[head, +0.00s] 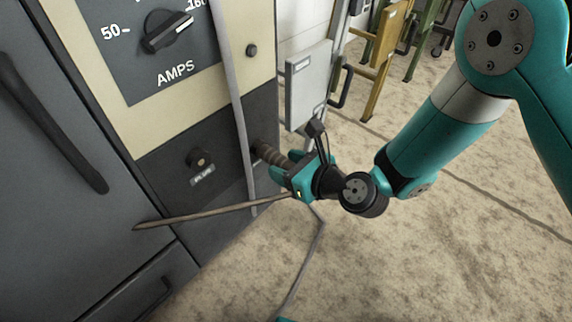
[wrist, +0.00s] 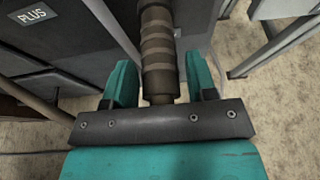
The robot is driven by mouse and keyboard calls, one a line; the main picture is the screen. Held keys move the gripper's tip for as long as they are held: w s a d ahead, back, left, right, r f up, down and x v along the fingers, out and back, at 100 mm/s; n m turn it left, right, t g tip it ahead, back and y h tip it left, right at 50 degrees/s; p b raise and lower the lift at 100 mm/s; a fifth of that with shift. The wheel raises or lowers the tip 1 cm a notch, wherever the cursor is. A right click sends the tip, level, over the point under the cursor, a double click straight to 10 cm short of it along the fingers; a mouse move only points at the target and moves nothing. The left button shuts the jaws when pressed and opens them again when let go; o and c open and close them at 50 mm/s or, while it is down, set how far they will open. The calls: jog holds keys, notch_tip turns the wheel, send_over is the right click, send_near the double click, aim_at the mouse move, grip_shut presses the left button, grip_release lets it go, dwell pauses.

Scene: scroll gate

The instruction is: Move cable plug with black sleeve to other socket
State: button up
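The plug (head: 272,155) has a ribbed, dark brownish-black sleeve and sticks out of the lower right of the machine's dark front panel. In the wrist view the plug (wrist: 158,50) points away from me, its far end going toward the panel. My gripper (wrist: 160,62) has one finger on each side of the sleeve; a narrow gap shows on the right, and contact on the left is unclear. In the head view my gripper (head: 283,170) is around the plug's near end. The other socket (head: 200,157) is left of the plug, above a small label, with nothing in it.
A brown cable-like strand (head: 215,213) runs left from my gripper across the machine front. A grey cable (head: 238,100) hangs down the panel. The wrist view shows a PLUS label (wrist: 33,15). A grey box (head: 308,85) stands behind; open floor (head: 430,260) lies right.

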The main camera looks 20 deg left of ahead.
grip_shut()
jog(key=shift+d, duration=0.15)
dwell(0.4)
jog(key=shift+s+d+b, duration=0.3)
jog(key=shift+d+b, duration=0.25)
jog(key=shift+d, duration=0.1)
jog(key=shift+s+d+b, duration=0.3)
jog(key=shift+d+b, duration=0.2)
jog(key=shift+d, duration=0.15)
jog(key=shift+s+d+b, duration=0.3)
jog(key=shift+d+b, duration=0.25)
jog(key=shift+d, duration=0.1)
